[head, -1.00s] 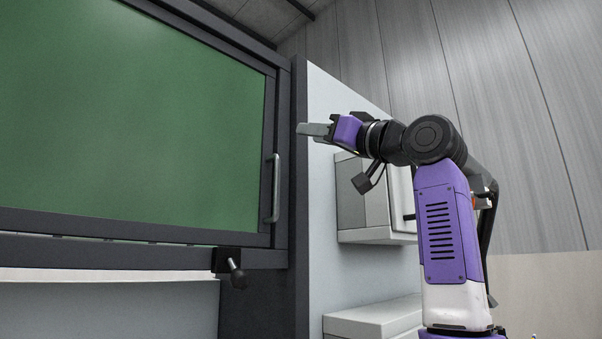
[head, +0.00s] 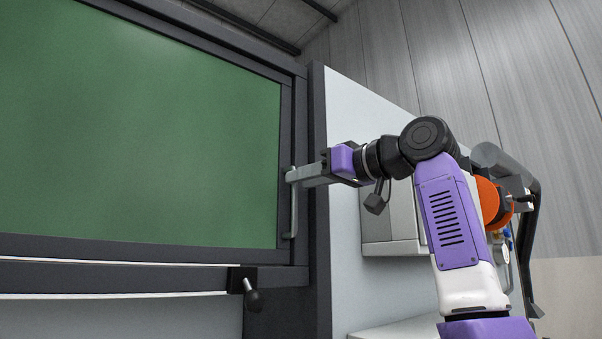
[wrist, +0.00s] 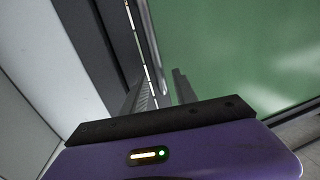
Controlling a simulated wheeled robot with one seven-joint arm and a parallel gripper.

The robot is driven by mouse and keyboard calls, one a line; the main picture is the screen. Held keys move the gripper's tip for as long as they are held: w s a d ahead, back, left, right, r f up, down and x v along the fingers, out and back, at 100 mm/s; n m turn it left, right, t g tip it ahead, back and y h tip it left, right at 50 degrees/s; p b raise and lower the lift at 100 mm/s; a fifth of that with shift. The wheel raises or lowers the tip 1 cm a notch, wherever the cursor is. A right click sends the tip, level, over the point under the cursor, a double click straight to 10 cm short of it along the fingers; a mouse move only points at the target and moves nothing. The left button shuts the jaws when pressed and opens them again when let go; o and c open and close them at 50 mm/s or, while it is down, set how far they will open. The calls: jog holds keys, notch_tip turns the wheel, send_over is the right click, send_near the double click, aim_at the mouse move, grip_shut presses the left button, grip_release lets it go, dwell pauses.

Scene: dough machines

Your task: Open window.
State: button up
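The window (head: 140,120) is a large green pane in a dark frame, filling the left of the head view. It appears shut. Its grey vertical bar handle (head: 293,215) is on the right edge of the sash. My gripper (head: 291,176) points left, with its fingertips at the upper end of the handle in the picture. I cannot tell whether they touch it. In the wrist view my gripper (wrist: 160,88) shows two fingers apart, beside the dark frame and the green pane (wrist: 240,50).
A black block with a knob (head: 252,298) sits on the lower frame rail, below the handle. A pale wall panel (head: 345,110) stands right of the frame, with a grey-white box (head: 395,225) on it behind my arm.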

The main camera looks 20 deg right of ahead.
jog(key=shift+w+a, duration=0.35)
jog(key=shift+w, duration=0.3)
grip_shut()
dwell(1.0)
